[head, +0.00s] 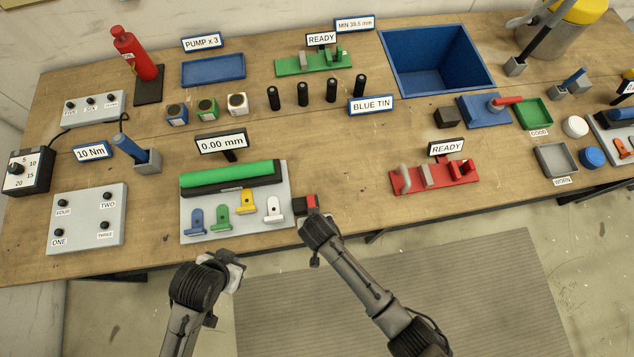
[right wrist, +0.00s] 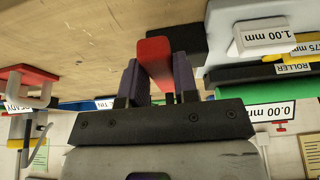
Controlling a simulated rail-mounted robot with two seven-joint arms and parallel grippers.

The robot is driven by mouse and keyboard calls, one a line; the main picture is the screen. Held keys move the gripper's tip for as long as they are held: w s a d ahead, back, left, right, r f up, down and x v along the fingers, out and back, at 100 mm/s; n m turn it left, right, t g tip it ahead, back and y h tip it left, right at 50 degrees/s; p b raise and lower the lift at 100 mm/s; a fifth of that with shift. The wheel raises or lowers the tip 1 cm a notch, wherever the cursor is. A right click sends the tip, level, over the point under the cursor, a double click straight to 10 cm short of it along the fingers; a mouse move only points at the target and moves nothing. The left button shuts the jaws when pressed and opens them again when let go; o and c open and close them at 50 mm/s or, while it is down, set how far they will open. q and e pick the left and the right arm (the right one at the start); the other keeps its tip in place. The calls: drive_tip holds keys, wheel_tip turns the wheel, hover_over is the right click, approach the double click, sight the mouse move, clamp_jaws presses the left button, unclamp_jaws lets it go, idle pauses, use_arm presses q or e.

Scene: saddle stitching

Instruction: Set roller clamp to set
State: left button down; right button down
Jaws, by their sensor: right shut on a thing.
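The roller fixture is a grey plate (head: 235,222) with a green roller (head: 230,173) on a black bed, below a 0.00 mm display (head: 222,142). At its right edge is a black block with a red clamp handle (head: 312,202). My right gripper (head: 313,214) is at this handle. In the right wrist view the red handle (right wrist: 154,58) stands between the two purple fingers, which are shut on it, beside the black block (right wrist: 188,40). A ROLLER label shows to its right. No set marking is readable. My left gripper (head: 232,270) hangs off the table's front edge, empty-looking; its fingers are unclear.
Blue, green, yellow and white gauges (head: 273,210) lie on the plate's front. A red fixture (head: 434,176) marked READY stands to the right, with bare table between. A grey plate with posts (head: 87,220) lies left. The table's front edge is close.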

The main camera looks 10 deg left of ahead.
drive_tip(key=c, duration=0.9)
unclamp_jaws()
drive_tip(key=shift+a, duration=0.1)
drive_tip(key=shift+s+r, duration=0.1)
drive_tip(key=shift+r, duration=0.15)
drive_tip(key=v, duration=1.3)
drive_tip(key=shift+r, duration=0.15)
